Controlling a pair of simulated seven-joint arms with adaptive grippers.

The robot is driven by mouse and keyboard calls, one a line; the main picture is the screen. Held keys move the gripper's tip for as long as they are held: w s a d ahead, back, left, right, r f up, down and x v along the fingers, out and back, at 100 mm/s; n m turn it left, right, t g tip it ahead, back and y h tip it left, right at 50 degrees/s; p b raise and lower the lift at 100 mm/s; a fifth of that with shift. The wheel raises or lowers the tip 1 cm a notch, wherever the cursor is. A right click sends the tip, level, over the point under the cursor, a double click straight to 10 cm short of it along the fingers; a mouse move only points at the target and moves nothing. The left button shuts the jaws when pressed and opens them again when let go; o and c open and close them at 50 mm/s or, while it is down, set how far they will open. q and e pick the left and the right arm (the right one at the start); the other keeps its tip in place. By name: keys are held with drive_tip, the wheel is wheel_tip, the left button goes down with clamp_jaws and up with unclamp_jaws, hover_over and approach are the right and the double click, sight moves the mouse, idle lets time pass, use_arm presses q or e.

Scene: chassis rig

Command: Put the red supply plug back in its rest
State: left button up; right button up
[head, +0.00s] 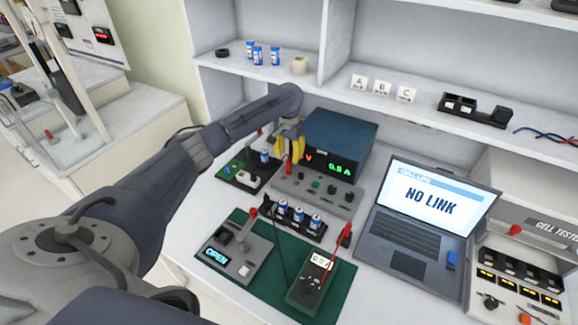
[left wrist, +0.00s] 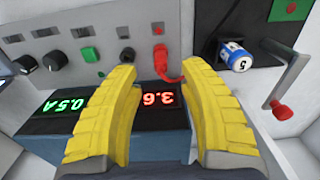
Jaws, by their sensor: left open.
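The power supply (head: 342,132) stands at the back of the bench, with a grey sloped panel (head: 310,190) of knobs and buttons in front of it. A red plug (left wrist: 168,68) with a short bent red lead is at this panel; in the head view it shows (head: 288,168) just below my left gripper (head: 289,150). In the left wrist view my left gripper (left wrist: 163,82) is open, its yellow fingers on either side of the plug's line, with a gap around it. I cannot tell whether the plug is in a socket or a rest. My right gripper is not in view.
A black cell holder (head: 247,173) with a blue cell and a red-handled lever (left wrist: 280,108) is close beside the panel. A cell rack (head: 294,222), a switch box (head: 238,256) and a meter (head: 312,282) stand in front. A laptop (head: 425,225) is to the right.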

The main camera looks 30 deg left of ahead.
sight(288, 161)
use_arm(q)
drive_tip(key=shift+f, duration=2.1)
clamp_jaws()
